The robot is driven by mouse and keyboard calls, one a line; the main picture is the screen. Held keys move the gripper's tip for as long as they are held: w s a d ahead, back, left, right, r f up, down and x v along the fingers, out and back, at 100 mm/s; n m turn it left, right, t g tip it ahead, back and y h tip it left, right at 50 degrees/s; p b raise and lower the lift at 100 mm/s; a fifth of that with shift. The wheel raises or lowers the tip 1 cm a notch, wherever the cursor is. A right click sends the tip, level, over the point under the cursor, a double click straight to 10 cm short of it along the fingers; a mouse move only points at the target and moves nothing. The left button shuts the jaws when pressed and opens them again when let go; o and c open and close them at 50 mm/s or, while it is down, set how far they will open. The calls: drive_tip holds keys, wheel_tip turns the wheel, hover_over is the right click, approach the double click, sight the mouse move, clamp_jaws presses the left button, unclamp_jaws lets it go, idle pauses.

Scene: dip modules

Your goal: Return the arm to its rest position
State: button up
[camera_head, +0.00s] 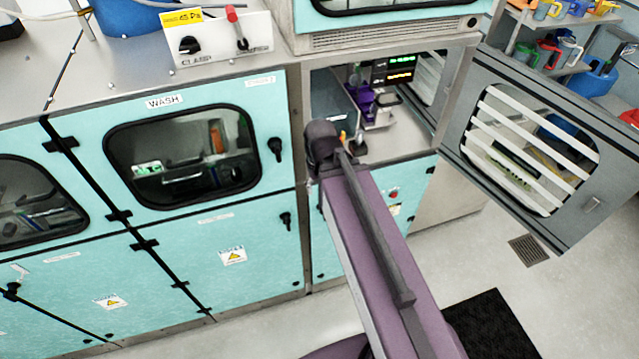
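My purple arm (375,250) reaches up from the bottom of the view. Its dark end joint (322,142) is in front of the open compartment (408,135) of the teal cabinet. I cannot make out gripper fingers, so whether they are open or holding anything does not show. The part of the arm beyond the dark joint is hidden or too small to tell.
The grey slatted door (590,205) stands wide open to the right of the compartment. Inside is a purple device (367,105) near a lit display (401,75). The closed WASH door (195,102) is left. A black mat (495,325) lies on open floor.

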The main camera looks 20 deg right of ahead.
wheel_tip(320, 180, down, 22)
drive_tip(key=b, duration=2.1)
drive_tip(key=shift+r+b, duration=0.15)
drive_tip(key=shift+b, duration=0.2)
